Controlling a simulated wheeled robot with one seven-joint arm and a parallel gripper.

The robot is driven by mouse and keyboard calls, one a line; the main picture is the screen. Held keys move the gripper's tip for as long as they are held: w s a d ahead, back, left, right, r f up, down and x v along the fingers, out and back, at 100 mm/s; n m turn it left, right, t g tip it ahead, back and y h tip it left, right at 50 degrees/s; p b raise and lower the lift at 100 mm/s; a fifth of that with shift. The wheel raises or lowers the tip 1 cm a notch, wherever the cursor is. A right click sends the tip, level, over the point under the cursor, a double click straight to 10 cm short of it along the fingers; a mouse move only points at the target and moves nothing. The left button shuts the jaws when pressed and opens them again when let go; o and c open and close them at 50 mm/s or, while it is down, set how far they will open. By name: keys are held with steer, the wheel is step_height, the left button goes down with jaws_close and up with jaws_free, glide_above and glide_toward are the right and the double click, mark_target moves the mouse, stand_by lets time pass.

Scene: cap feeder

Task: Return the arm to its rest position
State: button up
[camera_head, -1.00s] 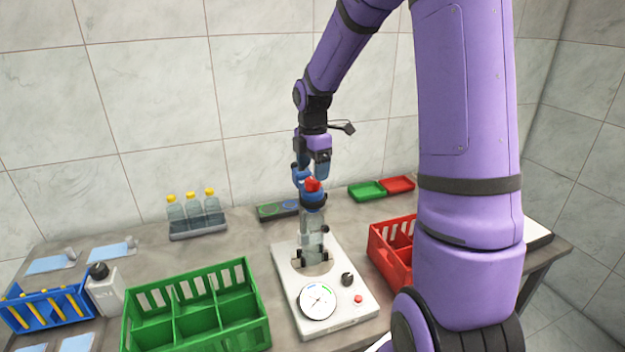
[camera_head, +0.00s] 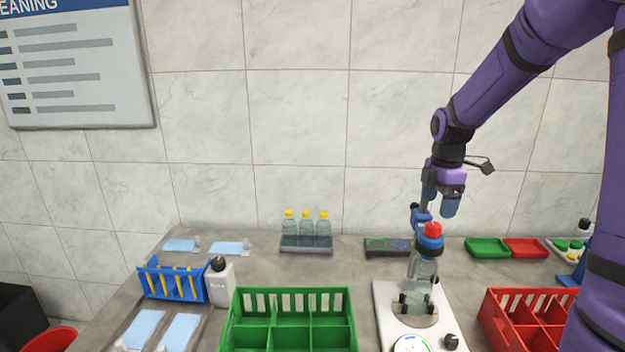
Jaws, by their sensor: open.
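My gripper (camera_head: 436,212) hangs from the purple arm at the right of the picture, pointing down. Its blue fingers are apart, above and behind the capping device. A clear bottle (camera_head: 422,279) stands upright on the white base (camera_head: 387,311) between small black clamps. A blue ring (camera_head: 430,245) with a red top (camera_head: 433,229) sits over the bottle's neck. In the picture one finger overlaps the blue part beside the ring; whether they touch I cannot tell.
A green crate (camera_head: 290,293) stands left of the base and a red crate (camera_head: 526,297) right of it. Several yellow-capped bottles (camera_head: 307,225) stand in a rack at the back. Green (camera_head: 487,246) and red (camera_head: 526,247) trays lie at back right. A blue rack (camera_head: 172,282) stands left.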

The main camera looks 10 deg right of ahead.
steer(key=s+a+r+m+t, duration=0.1)
steer(key=s+a+r+m, duration=0.3)
steer(key=s, duration=0.4)
steer(key=s+a+r+m+t, duration=0.2)
steer(key=s+a+r+m, duration=0.2)
steer(key=s+m, duration=0.3)
steer(key=s+a+r+m+t, duration=0.2)
steer(key=s+a+r+m, duration=0.3)
steer(key=s, duration=0.6)
steer(key=shift+s+r+m, duration=0.2)
steer(key=shift+r+m, duration=0.3)
steer(key=shift+m, duration=0.1)
steer(key=shift+c, duration=0.4)
